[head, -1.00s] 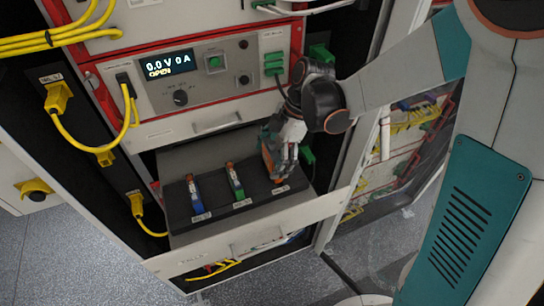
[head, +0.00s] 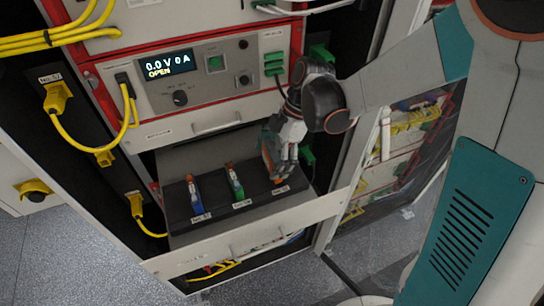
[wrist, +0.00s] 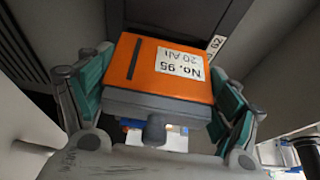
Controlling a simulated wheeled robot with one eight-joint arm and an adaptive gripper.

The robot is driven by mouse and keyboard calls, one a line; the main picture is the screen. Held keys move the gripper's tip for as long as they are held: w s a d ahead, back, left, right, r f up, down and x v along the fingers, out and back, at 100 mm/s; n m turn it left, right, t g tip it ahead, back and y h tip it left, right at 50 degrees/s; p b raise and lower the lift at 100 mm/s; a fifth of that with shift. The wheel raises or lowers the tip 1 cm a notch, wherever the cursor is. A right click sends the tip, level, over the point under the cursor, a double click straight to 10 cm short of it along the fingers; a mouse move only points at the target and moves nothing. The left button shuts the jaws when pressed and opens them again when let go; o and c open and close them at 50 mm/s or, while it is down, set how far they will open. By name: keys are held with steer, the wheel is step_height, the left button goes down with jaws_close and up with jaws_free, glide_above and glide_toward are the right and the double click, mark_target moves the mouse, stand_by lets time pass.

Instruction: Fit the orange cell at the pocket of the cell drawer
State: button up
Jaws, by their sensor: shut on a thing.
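The orange cell (wrist: 150,75) is held between the teal pads of my gripper (wrist: 160,100); its label reads No. 95, 20 Ah. In the head view my gripper (head: 280,168) is over the right-hand position of the open cell drawer (head: 225,212). There only a strip of the orange cell (head: 266,155) shows beside the fingers. A blue cell (head: 195,190) and a green cell (head: 235,181) stand in the left and middle positions. The right pocket is hidden by my gripper and the cell, so I cannot tell how deep the cell sits.
Above the drawer is the cycler's front panel (head: 205,75), its display showing 0.0 V 0 A and OPEN. Yellow cables (head: 70,135) hang at the left. A green connector (head: 307,155) is close behind my gripper at the right. Floor is clear at the lower left.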

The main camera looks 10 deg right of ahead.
steer(key=shift+f+b, duration=2.05)
steer(key=shift+f, duration=0.05)
stand_by(0.7)
stand_by(0.4)
steer(key=o, duration=1.4)
steer(key=v, duration=1.2)
steer(key=shift+s, duration=0.1)
